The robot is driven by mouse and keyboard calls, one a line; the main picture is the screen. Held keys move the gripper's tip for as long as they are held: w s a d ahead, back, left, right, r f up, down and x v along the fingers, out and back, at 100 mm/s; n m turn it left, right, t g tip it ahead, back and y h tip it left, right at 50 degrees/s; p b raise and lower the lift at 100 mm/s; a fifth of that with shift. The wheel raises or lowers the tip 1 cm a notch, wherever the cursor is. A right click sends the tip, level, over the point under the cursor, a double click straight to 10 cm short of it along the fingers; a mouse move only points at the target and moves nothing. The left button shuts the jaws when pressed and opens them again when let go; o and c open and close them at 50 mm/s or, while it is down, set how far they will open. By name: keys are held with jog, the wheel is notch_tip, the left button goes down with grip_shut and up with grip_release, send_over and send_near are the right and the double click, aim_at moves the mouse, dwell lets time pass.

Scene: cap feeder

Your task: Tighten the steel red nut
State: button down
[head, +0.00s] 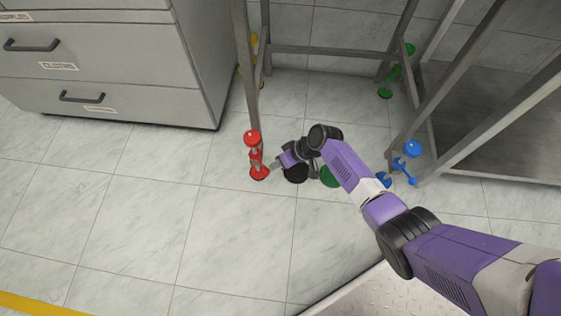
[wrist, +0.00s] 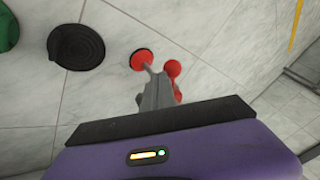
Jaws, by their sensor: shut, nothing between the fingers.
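A red foot assembly stands at the front left leg of the steel table. In the head view it has a red rounded top (head: 252,138), a red middle part (head: 256,157) and a red round base (head: 260,173). My gripper (head: 274,165) is just right of the middle part, low near the floor. In the wrist view the fingers (wrist: 158,84) are shut with nothing between them. The red base (wrist: 140,59) lies beyond the tips, with a thin grey rod beside it. Another red part (wrist: 172,68) shows right of the fingers, partly hidden. I cannot tell whether the fingers touch it.
A black disc (wrist: 76,46) and a green disc (wrist: 8,28) lie on the floor to the left in the wrist view. Blue (head: 412,149), green (head: 385,92) and yellow parts are at other legs. A grey drawer cabinet (head: 110,95) stands left. Tiled floor in front is clear.

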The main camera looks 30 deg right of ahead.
aim_at(267, 171)
jog(key=shift+s+a+r, duration=0.1)
jog(key=shift+a, duration=0.05)
jog(key=shift+a+m+p, duration=0.15)
jog(key=shift+m+p, duration=0.15)
jog(key=shift+p, duration=0.2)
jog(key=shift+a, duration=0.1)
jog(key=a+m+p, duration=0.1)
jog(key=a+m+t+h+p, duration=0.1)
jog(key=p, duration=0.1)
jog(key=shift+s+r+m, duration=0.15)
jog(key=shift+s+m, duration=0.15)
jog(key=shift+s, duration=0.1)
jog(key=w+a+m+t+h+p, duration=0.1)
jog(key=a+m, duration=0.3)
jog(key=a, duration=0.4)
jog(key=shift+w+f+h, duration=0.25)
jog(key=shift+w+h, duration=0.45)
jog(key=shift+w, duration=0.15)
jog(key=shift+w+a, duration=0.1)
